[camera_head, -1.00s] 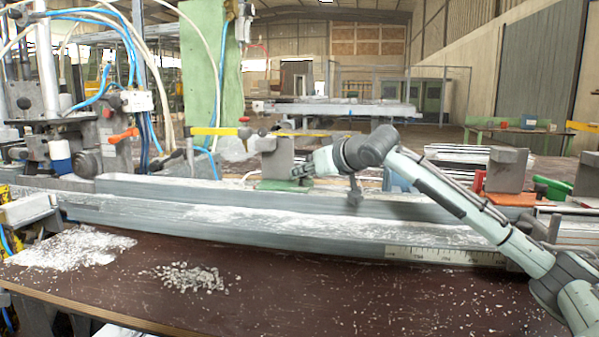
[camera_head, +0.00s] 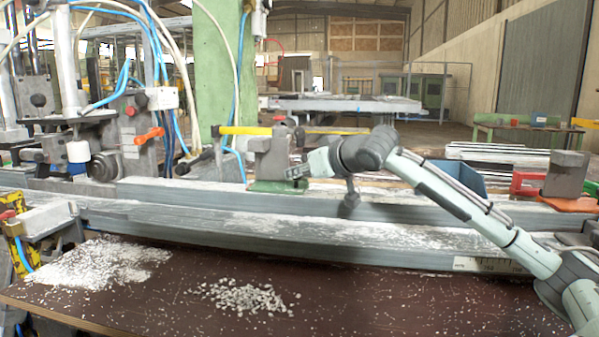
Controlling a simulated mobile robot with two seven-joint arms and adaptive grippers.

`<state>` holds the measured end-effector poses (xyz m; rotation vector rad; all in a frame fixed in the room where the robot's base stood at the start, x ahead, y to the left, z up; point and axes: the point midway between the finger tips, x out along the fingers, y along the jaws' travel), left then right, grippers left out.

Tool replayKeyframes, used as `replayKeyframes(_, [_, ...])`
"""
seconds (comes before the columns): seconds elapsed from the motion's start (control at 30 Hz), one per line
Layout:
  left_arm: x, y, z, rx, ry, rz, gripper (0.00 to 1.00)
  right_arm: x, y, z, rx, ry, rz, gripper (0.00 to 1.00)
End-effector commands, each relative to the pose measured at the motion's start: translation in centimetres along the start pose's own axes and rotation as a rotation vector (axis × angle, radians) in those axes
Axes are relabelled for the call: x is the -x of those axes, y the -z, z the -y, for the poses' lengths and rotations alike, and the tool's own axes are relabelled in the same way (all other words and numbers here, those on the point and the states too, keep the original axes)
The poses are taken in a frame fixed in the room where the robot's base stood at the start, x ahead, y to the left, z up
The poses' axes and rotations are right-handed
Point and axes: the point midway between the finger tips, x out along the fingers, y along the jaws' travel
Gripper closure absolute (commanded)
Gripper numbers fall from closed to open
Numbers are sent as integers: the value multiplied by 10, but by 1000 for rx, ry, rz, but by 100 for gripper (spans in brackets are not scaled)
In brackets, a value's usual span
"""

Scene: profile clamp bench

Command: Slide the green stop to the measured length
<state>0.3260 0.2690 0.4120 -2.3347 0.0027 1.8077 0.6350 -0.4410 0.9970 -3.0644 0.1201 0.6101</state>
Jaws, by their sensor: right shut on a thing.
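The green stop (camera_head: 277,187) is a flat green base under a grey metal block, seated at the rail's back edge left of centre. My right gripper (camera_head: 298,173) reaches in from the right and is shut on the stop at its right side. The fingertips are small and partly hidden against the block. A pale measuring scale (camera_head: 488,265) runs along the front face of the long grey rail (camera_head: 300,247) at the right; its marks are too small to read. My left gripper is not in view.
A clamp with an orange base (camera_head: 566,203) stands at the right, beside a blue bin (camera_head: 455,178). Metal chips (camera_head: 240,297) litter the brown bench top (camera_head: 370,300). Machinery with hoses and an orange lever (camera_head: 149,136) crowds the left.

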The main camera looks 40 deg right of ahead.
Motion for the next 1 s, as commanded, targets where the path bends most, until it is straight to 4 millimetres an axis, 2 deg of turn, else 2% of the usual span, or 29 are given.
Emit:
replayKeyframes(0.3, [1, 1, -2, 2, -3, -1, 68, 0, 1, 0, -1, 0, -3, 100])
replayKeyframes(0.33, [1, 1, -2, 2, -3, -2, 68, 0, 1, 0, -1, 0, -3, 75])
replayKeyframes(0.5, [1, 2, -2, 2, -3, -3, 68, 0, 1, 0, -1, 0, -2, 57])
replayKeyframes(0.8, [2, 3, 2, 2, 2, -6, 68, 1, 0, 0, 0, -1, 0, 57])
replayKeyframes(1.0, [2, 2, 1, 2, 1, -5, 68, 17, -1, -1, 0, -2, 3, 57])
